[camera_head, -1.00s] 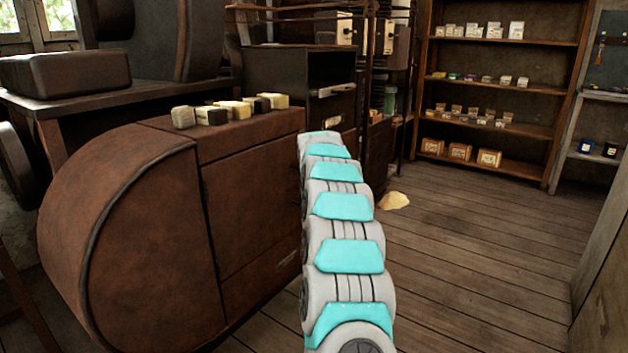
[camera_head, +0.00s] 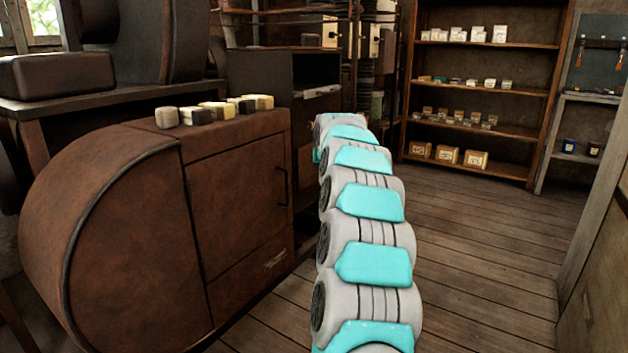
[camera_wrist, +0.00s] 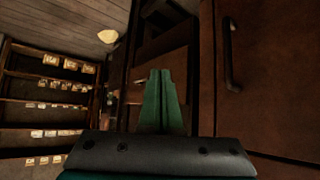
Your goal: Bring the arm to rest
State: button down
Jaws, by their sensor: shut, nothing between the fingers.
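My arm (camera_head: 370,200), grey with turquoise plates, reaches forward over the floor beside the brown cabinet in the head view. My gripper is hidden in the head view, behind the far end of the arm. In the wrist view my gripper (camera_wrist: 163,75) shows as two green fingers side by side, shut with nothing between them. The brown cabinet door (camera_wrist: 265,70) with its dark handle is to the right of the fingers there, apart from them.
The brown cabinet (camera_head: 235,190) stands close left of my arm, with several small blocks (camera_head: 215,110) on top. A shelf (camera_head: 480,90) with boxes is at the back. A pale lump (camera_wrist: 108,37) shows in the wrist view. Wooden floor (camera_head: 480,260) to the right is clear.

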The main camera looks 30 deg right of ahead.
jog(key=s+a+f+n+g+y, duration=0.2)
jog(key=s+a, duration=0.8)
jog(key=a, duration=0.4)
jog(key=s+a+f+n+g+y, duration=0.2)
jog(key=s+a, duration=0.8)
jog(key=a, duration=0.5)
jog(key=s+a+f+g, duration=0.2)
jog(key=s+a+f, duration=0.1)
jog(key=s, duration=0.9)
jog(key=s+a+f+n+g, duration=0.1)
jog(key=s+a+f+g, duration=0.1)
jog(key=s, duration=1)
jog(key=s+a+f+g, duration=0.2)
jog(key=s+a+f, duration=0.2)
jog(key=s, duration=0.8)
notch_tip(320, 180, down, 2)
jog(key=shift+a+f+n+y, duration=0.25)
jog(key=shift+n+y, duration=0.05)
